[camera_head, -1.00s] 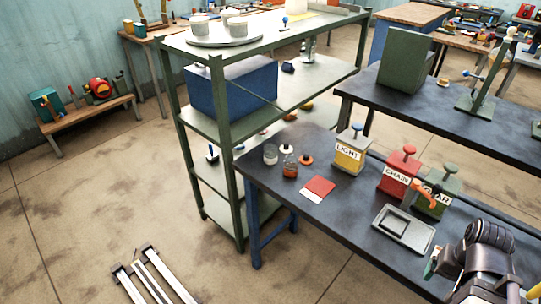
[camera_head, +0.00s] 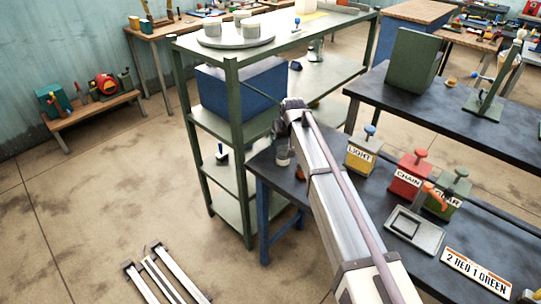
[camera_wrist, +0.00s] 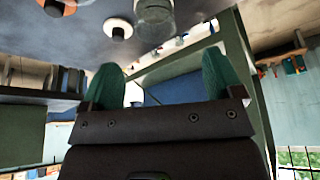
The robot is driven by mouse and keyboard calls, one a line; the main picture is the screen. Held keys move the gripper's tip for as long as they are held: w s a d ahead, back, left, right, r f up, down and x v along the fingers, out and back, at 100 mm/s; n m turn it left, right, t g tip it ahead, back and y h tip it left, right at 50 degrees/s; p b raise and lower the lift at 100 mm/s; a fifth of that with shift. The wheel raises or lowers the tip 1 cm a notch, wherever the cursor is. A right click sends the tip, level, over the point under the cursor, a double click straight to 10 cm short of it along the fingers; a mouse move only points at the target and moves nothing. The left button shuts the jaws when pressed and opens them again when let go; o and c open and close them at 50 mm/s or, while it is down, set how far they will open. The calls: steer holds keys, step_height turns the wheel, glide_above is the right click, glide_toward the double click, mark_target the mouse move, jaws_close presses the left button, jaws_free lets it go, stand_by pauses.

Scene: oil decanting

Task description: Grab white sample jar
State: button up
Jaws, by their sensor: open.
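A small pale, clear-walled jar (camera_head: 282,157), which looks like the white sample jar, stands at the left end of the dark workbench (camera_head: 265,171) in the head view. It is partly covered by my arm. A clear jar (camera_wrist: 154,12) is cut off by the top edge of the wrist view. My gripper (camera_head: 281,130) is above the bench's left end in the head view, its fingers small and unclear. In the wrist view its two green fingers (camera_wrist: 162,82) are wide apart with nothing between them.
A green shelf rack (camera_head: 232,98) stands close left of the bench. Yellow (camera_head: 361,156), red (camera_head: 409,178) and green (camera_head: 447,194) oil cans, a grey tray (camera_head: 414,231) and a "2 RED 1 GREEN" sign (camera_head: 476,273) are to the right.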

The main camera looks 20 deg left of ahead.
mark_target(284, 150)
steer(key=b+x, duration=0.7)
steer(key=d+b+x, duration=0.1)
steer(key=b+x, duration=0.2)
steer(key=x, duration=0.1)
steer(key=shift+s+f, duration=0.15)
steer(key=shift+f, duration=0.05)
steer(key=shift+r, duration=0.25)
steer(key=c, duration=1.1)
steer(key=shift+r, duration=0.1)
